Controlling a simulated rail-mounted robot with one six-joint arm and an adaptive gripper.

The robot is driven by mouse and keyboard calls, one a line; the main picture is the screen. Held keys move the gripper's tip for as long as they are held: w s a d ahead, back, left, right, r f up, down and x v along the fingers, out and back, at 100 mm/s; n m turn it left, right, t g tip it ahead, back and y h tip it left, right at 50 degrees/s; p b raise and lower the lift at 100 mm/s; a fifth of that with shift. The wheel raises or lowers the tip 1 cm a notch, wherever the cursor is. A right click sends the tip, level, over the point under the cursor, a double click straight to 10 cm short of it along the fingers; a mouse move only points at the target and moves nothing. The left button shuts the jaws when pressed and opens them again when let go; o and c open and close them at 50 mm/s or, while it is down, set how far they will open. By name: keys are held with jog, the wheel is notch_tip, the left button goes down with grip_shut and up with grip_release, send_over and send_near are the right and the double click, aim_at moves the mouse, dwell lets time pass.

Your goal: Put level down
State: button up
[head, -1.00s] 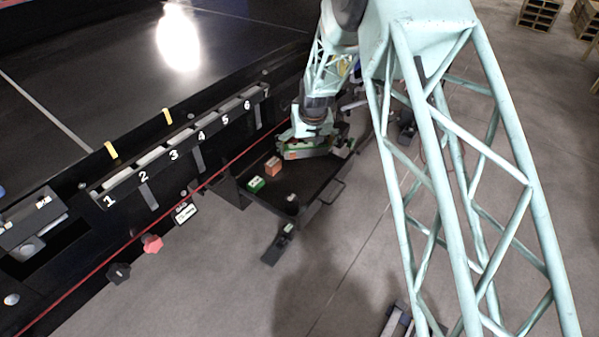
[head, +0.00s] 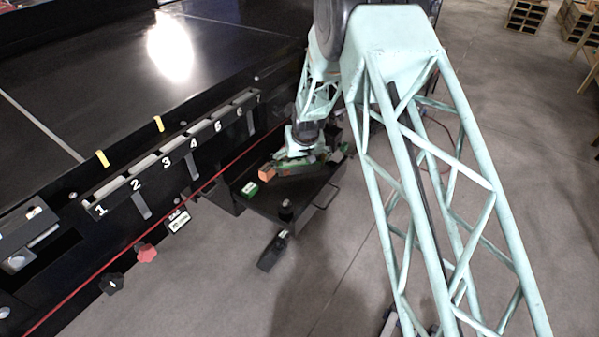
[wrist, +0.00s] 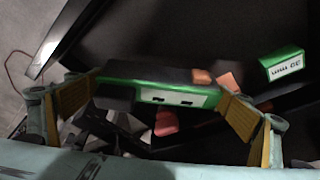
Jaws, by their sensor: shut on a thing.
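The level appears to be the long green and black bar (wrist: 160,92) between my gripper's (wrist: 155,98) two padded fingers in the wrist view. The fingers are shut on its ends. In the head view the green bar (head: 297,167) is under my gripper (head: 300,157), over the far part of a dark tray (head: 318,193). I cannot tell whether the bar touches the tray floor.
A small orange box (head: 266,172) and a green box (head: 249,189) lie in the tray, left of my gripper. A dark round thing (head: 286,208) is near the tray's front.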

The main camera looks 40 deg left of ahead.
aim_at(300, 171)
jog(key=shift+f, duration=1.7)
jog(key=shift+f, duration=0.2)
jog(key=o, duration=0.7)
jog(key=shift+r, duration=0.15)
jog(key=shift+v, duration=1.15)
jog(key=v, duration=0.9)
jog(key=shift+r, duration=0.35)
